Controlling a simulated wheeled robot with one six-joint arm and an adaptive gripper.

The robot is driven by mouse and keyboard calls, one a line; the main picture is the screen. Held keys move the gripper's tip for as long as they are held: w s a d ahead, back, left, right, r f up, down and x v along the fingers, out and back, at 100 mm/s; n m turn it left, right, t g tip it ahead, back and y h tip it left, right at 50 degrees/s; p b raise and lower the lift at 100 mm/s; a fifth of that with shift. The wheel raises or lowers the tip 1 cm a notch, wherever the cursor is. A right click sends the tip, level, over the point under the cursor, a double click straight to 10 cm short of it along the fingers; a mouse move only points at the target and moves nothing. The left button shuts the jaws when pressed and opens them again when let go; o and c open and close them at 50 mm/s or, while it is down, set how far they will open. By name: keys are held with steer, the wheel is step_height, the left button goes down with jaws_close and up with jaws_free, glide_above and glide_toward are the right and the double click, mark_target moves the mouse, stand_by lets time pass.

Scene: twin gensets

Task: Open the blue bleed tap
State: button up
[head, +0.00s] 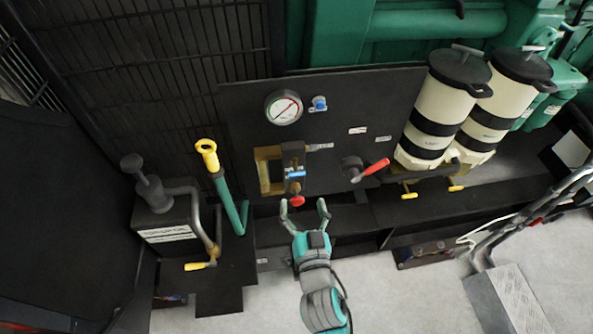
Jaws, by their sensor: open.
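A small blue bar-like handle (296,174) sits on the dark and brass valve block, just above the gap between my fingertips. A red knob (297,201) below it appears between the fingertips; I cannot tell the depth between them. A second blue part, a round fitting (319,103), is higher on the panel, right of the gauge. I cannot tell which blue part is the bleed tap.
A round gauge (284,107) is on the panel. A red lever (375,167) sticks out to the right. Two cream canisters (438,105) stand further right with yellow taps below. A green pipe with a yellow top (207,150) and a dark tank (168,230) are left.

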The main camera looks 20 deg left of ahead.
mark_target(296, 170)
steer(key=x, duration=1)
steer(key=shift+w+f, duration=0.1)
steer(key=shift+w, duration=0.05)
steer(key=c, duration=1.1)
